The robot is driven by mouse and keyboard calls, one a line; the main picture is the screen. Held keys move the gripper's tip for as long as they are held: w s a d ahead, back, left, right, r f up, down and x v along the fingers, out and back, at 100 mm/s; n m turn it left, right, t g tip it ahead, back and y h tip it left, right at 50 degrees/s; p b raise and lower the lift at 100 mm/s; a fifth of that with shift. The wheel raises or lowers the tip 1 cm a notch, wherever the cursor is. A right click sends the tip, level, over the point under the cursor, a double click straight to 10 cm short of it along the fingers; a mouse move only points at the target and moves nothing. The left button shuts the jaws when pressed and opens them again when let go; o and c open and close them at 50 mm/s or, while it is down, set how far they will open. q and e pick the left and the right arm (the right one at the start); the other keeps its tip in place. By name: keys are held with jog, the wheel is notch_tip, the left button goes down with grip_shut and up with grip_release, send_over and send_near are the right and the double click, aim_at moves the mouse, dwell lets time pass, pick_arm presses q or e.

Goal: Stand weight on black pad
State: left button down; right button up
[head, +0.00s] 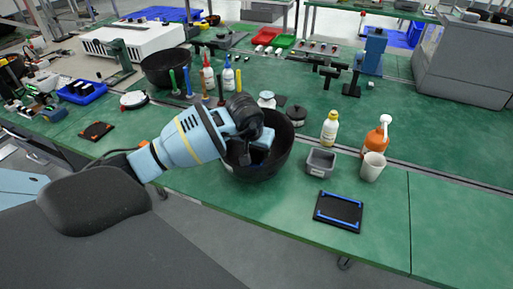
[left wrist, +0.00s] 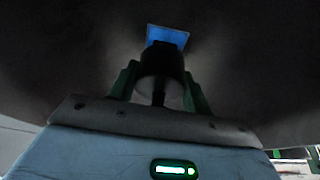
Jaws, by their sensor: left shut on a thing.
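The black pad (head: 338,211) lies flat on the green bench near its front edge, with blue strips along its edges. My left gripper (left wrist: 160,90) reaches down into a large black bowl (head: 279,158). In the left wrist view its green fingers are shut on a dark round thing, apparently the weight (left wrist: 160,68). In the head view my arm and the bowl hide the weight. A blue square patch (left wrist: 167,37) shows beyond it in the wrist view; I cannot tell what it is. My right gripper is not in view.
The bench right of the pad is clear.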

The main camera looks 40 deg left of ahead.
pick_arm(q)
jog(key=shift+r, duration=0.15)
jog(key=c, duration=1)
grip_release()
jog(key=shift+f, duration=0.25)
jog(key=shift+c, duration=0.2)
jog(key=o, duration=0.4)
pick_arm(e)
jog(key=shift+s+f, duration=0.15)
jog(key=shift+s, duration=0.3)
